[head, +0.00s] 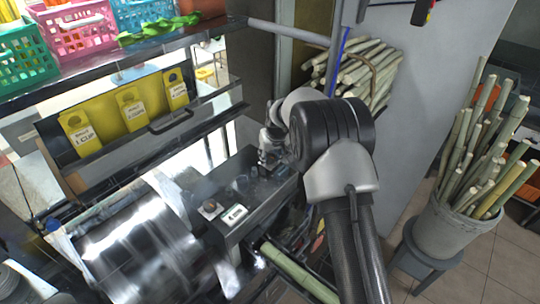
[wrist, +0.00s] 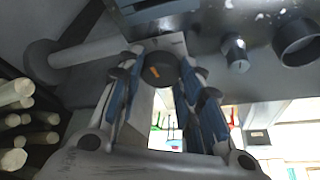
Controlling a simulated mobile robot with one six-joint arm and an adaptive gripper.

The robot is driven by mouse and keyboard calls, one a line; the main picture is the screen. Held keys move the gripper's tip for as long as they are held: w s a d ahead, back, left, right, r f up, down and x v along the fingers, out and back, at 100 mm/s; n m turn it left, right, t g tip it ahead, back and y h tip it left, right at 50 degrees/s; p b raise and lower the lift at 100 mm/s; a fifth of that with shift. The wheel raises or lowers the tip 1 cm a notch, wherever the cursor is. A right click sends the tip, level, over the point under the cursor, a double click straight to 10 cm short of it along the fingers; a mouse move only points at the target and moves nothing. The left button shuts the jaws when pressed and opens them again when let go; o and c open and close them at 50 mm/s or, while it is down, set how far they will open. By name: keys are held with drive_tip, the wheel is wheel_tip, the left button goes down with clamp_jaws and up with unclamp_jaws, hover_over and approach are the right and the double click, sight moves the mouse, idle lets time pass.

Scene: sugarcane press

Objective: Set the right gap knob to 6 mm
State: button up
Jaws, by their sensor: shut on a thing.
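A dark round knob (wrist: 160,68) with an orange mark sits between the two fingers of my gripper (wrist: 161,78) in the wrist view. The fingers are shut on its sides, and I take it to be the right gap knob. In the head view, my gripper (head: 271,150) points down at the right part of the press's grey housing (head: 262,208) and hides the knob. No gap scale or mm reading is legible, so the setting cannot be told.
A smaller knob (wrist: 236,55) and a wide dark ring (wrist: 297,42) are near the gripper in the wrist view. A shiny roller drum (head: 135,240) is at left. A green cane (head: 298,273) lies below the housing. A bucket of canes (head: 455,225) stands at right.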

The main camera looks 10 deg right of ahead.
drive_tip(key=shift+m+h+p, duration=0.3)
drive_tip(key=shift+m+p, duration=0.05)
drive_tip(key=shift+m, duration=0.45)
drive_tip(key=o, duration=1)
drive_tip(key=v, duration=1.2)
drive_tip(key=shift+s, duration=0.2)
